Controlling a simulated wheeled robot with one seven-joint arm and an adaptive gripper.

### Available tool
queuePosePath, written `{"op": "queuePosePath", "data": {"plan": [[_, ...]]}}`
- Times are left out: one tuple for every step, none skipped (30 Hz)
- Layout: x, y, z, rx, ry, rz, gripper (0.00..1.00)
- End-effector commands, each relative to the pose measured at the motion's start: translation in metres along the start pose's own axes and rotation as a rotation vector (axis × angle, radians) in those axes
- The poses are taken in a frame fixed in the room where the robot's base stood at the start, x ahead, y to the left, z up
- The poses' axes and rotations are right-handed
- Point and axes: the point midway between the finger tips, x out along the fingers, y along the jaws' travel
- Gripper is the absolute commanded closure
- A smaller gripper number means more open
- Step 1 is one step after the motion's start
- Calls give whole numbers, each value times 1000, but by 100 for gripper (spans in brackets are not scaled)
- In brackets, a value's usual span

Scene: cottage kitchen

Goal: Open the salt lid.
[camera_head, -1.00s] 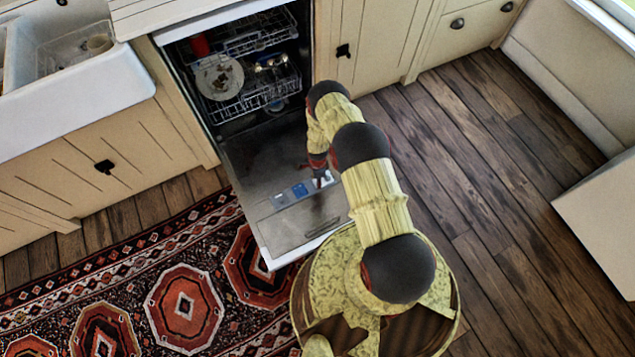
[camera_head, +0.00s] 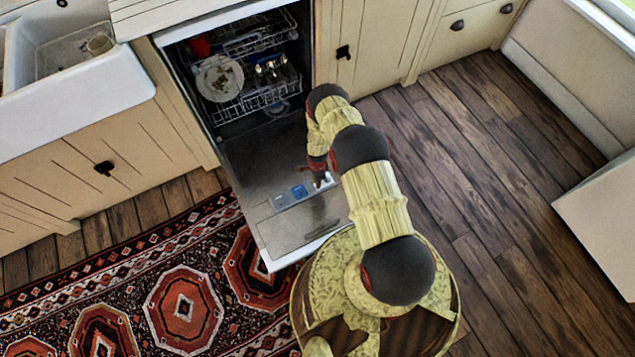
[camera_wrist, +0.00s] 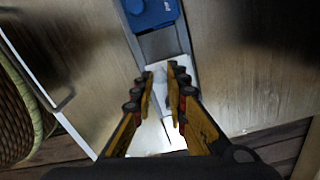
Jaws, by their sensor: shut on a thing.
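In the wrist view, one blue lid (camera_wrist: 152,12) lies beyond my fingertips. The whitish lid (camera_wrist: 153,135), likely the salt lid, shows between and below my fingers; no label can be read. My gripper (camera_wrist: 162,68) is over the right end of the strip, with its fingers closed in on the whitish lid. In the head view my gripper (camera_head: 318,178) partly hides that lid. Whether the lid is raised is hard to tell.
The dishwasher racks (camera_head: 250,85) hold a plate (camera_head: 219,78) and a red item. A patterned rug (camera_head: 150,290) lies left of the door. Cabinets and a white sink (camera_head: 75,100) stand behind. The wooden floor (camera_head: 490,190) at right is clear.

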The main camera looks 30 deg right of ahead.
Motion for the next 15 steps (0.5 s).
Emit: {"op": "queuePosePath", "data": {"plan": [[0, -1, 0, 0, 0, -1, 100], [0, -1, 0, 0, 0, -1, 100], [0, -1, 0, 0, 0, -1, 100], [0, -1, 0, 0, 0, -1, 100], [0, -1, 0, 0, 0, -1, 100], [0, -1, 0, 0, 0, -1, 100], [0, -1, 0, 0, 0, -1, 100], [0, -1, 0, 0, 0, 0, 100], [0, -2, 0, 0, 1, 2, 100], [-1, -2, 0, 0, 2, 4, 100], [-1, -2, 0, 1, 3, 8, 100], [-1, -3, 0, 0, 5, 16, 100], [-1, -3, 1, -1, 6, 22, 100], [-2, -4, 1, -1, 9, 30, 100], [-2, -5, 1, 0, 12, 42, 100]]}}
